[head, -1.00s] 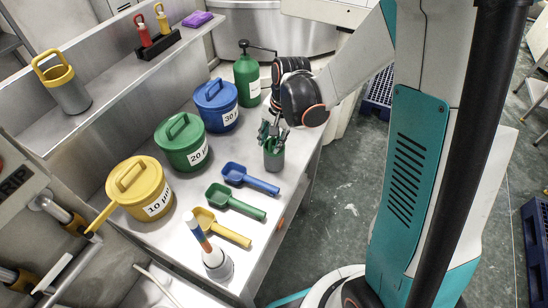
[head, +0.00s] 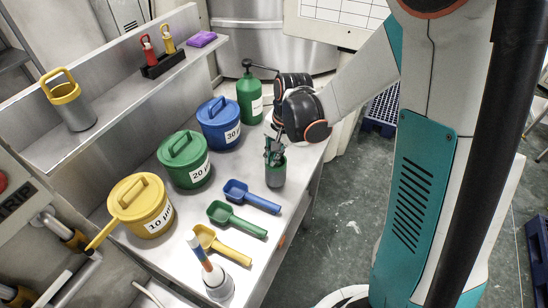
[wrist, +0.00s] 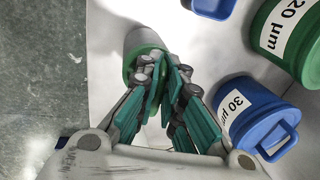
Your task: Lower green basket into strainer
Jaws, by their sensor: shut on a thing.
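My gripper (head: 276,148) points down at the front right of the bench and is shut. Its teal fingers (wrist: 165,78) close together at a green-rimmed piece, which I take for the green basket (head: 275,174). In the wrist view its green rim (wrist: 130,62) shows beyond the fingers, with a pale grey round body (wrist: 145,38) behind it. The fingers hide most of the inside and the handle. I cannot tell whether that body is the basket or a strainer around it, nor whether it touches the bench. A grey strainer-like cup (head: 78,110) with yellow rim and handle stands on the shelf.
Yellow (head: 142,208), green (head: 185,160) and blue (head: 220,124) lidded tubs line the bench. Several scoops (head: 238,220) lie in front. A green pump bottle (head: 250,98) stands behind my gripper. A rack (head: 163,65) on the shelf holds red and yellow pieces.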

